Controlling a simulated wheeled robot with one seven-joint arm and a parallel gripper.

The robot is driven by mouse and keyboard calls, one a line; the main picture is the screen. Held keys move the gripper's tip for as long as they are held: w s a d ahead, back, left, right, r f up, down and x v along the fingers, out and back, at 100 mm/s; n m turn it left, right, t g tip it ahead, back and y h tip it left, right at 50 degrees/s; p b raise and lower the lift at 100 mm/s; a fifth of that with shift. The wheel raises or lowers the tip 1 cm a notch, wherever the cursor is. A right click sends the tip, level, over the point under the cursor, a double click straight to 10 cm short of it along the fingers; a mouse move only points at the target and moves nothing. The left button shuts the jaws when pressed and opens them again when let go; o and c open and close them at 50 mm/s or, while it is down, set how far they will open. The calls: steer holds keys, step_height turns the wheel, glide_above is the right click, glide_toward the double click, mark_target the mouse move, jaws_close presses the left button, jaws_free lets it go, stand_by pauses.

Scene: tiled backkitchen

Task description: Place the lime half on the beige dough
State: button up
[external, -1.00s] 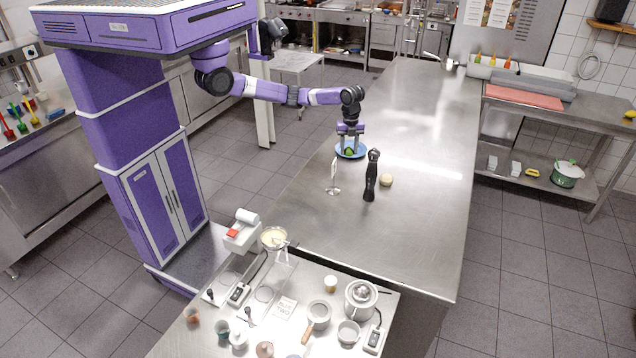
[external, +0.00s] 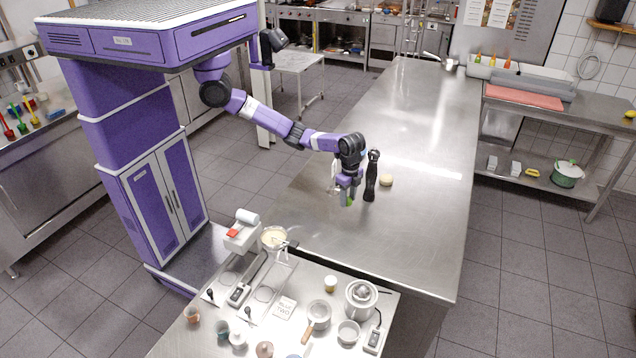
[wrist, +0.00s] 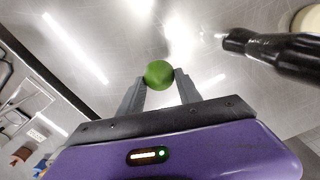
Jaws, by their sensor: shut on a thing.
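The lime half (external: 350,201) shows green between the fingertips of my gripper (external: 346,196), which is shut on it. In the wrist view the green lime half (wrist: 158,74) sits between the two grey fingers (wrist: 160,85). It appears held above the steel table. The beige dough (external: 386,180) is a small round lump on the table, to the right of my gripper and just past a tall black mill-like object (external: 371,176). The pale round edge in the wrist view's top right corner (wrist: 307,18) looks like the dough.
The upright black object stands between my gripper and the dough; it also shows in the wrist view (wrist: 270,50). A clear glass is partly hidden behind my gripper. The long steel table (external: 400,240) is bare in front and to the right. Scales and pots fill the front counter.

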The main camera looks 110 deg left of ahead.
steer(key=w+a+r+m, duration=0.2)
steer(key=w+a+r, duration=0.4)
steer(key=w+a, duration=0.25)
step_height(320, 180, up, 10)
steer(key=f+m+b, duration=0.1)
steer(key=m+b, duration=0.6)
steer(key=m, duration=0.6)
glide_above(386, 177)
step_height(386, 177, down, 19)
steer(key=shift+a+p, duration=0.15)
steer(key=shift+p, duration=0.5)
steer(key=shift+f, duration=0.15)
steer(key=o, duration=1.3)
steer(key=shift+o, duration=0.3)
